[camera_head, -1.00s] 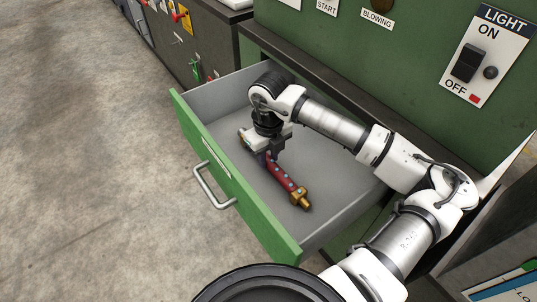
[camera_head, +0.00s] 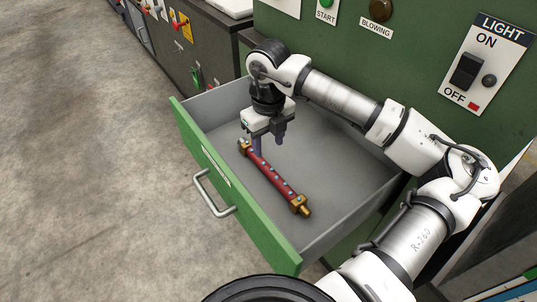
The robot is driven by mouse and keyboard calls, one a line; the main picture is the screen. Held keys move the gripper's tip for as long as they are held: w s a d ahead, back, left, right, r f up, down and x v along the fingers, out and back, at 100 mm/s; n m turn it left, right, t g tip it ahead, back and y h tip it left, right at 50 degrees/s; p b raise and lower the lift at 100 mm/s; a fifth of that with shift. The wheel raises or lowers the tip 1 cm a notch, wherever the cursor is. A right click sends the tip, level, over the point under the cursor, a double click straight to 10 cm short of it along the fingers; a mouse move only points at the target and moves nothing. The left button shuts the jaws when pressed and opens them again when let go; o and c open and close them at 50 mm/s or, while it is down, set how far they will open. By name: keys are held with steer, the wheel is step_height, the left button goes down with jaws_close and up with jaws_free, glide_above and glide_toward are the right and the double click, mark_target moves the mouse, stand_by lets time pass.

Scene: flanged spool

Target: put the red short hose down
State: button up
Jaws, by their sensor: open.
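The red short hose (camera_head: 272,175) lies on the grey floor of the open drawer (camera_head: 335,170). It has brass-coloured ends and small light spots along its side, and lies slanting from upper left to lower right. My gripper (camera_head: 269,146) is open and points down, above the upper-left end of the hose. Its fingers are apart and hold nothing. The left finger overlaps the hose's upper end in the picture; I cannot tell whether it touches.
The drawer has a green front with a metal handle (camera_head: 214,194) and grey walls around the hose. The green machine panel (camera_head: 420,60) with a light switch stands behind my arm. Bare drawer floor lies right of the hose.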

steer(key=shift+r, duration=1.7)
